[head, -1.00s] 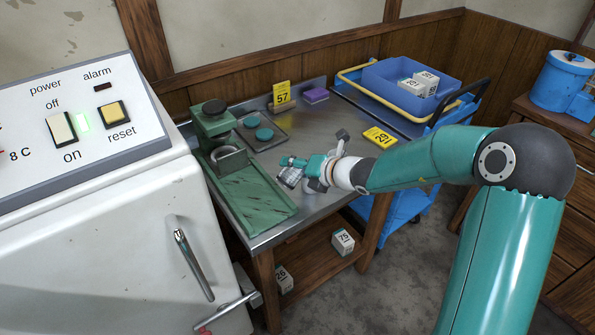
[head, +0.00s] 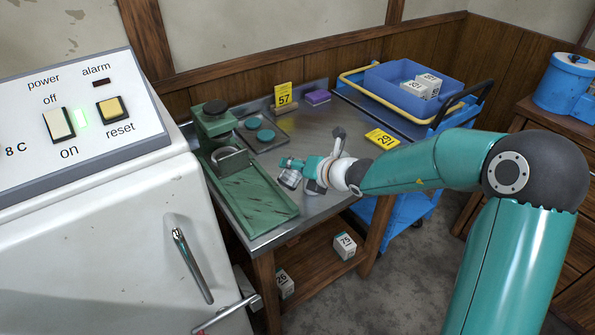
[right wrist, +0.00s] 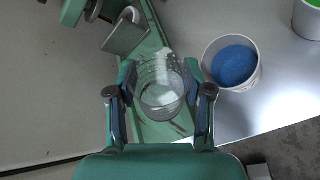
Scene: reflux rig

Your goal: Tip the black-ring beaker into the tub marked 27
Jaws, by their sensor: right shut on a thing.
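My right gripper (head: 291,170) is over the right edge of the green-based device on the steel bench. It is shut on a clear glass beaker (right wrist: 160,88), which sits between the two fingers in the right wrist view. The beaker also shows in the head view (head: 289,180), small and seemingly tilted. I cannot make out its ring or its contents. In the right wrist view, a white tub with blue contents (right wrist: 256,77) stands right of the beaker, apart from it. Another white tub with green contents (right wrist: 309,22) is at the upper right corner. No number 27 is readable. My left gripper is not in view.
The green device (head: 254,201) stands on the steel bench (head: 335,110). Yellow tags 57 (head: 284,95) and 29 (head: 382,139) stand or lie on the bench. A blue bin (head: 390,90) with white boxes sits on a cart behind. A white cabinet (head: 110,245) fills the left.

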